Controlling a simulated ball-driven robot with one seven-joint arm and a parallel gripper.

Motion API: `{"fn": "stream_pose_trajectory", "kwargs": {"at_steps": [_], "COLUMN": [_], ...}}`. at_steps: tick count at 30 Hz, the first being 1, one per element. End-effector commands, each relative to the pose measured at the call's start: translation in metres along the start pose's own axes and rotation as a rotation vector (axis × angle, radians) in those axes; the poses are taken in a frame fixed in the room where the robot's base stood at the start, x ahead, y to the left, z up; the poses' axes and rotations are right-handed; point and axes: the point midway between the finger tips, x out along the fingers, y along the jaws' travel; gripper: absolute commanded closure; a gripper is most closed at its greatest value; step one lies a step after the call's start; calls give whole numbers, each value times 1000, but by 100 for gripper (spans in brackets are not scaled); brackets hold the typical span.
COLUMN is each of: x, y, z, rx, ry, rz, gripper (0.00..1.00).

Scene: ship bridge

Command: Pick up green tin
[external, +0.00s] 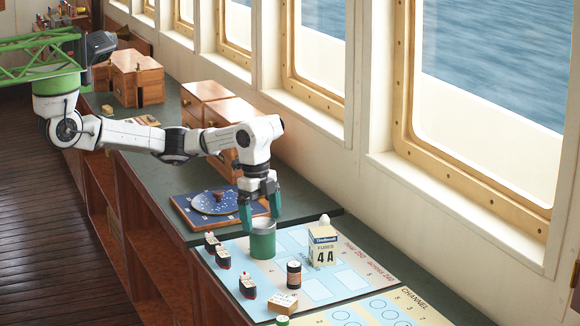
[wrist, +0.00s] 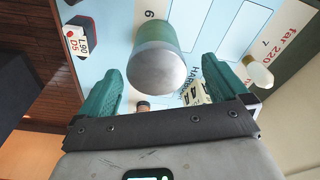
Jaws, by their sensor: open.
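The green tin (external: 262,240) stands upright on the light-blue board (external: 238,247) on the counter. In the wrist view the tin (wrist: 157,58) shows its pale grey round top and green side, between and a little beyond my fingers. My gripper (external: 259,208) points down just above the tin in the external view, its two teal fingers apart. In the wrist view my gripper (wrist: 163,88) is open, with one finger on either side and nothing held between them. I cannot tell whether a finger touches the tin.
A dark cylinder (external: 294,274), small ship-like blocks (external: 247,285) and a wooden block (external: 283,303) stand nearer the front. A dial on a blue board (external: 215,203) lies behind. Windows line the right.

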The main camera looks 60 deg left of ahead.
Motion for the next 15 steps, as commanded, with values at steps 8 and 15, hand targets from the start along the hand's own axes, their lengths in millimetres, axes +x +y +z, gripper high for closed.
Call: {"fn": "stream_pose_trajectory", "kwargs": {"at_steps": [8,15], "x": [22,55], "y": [2,5], "z": [-1,-3], "rx": [0,-1], "ry": [0,0], "rz": [2,2], "gripper": [0,0]}}
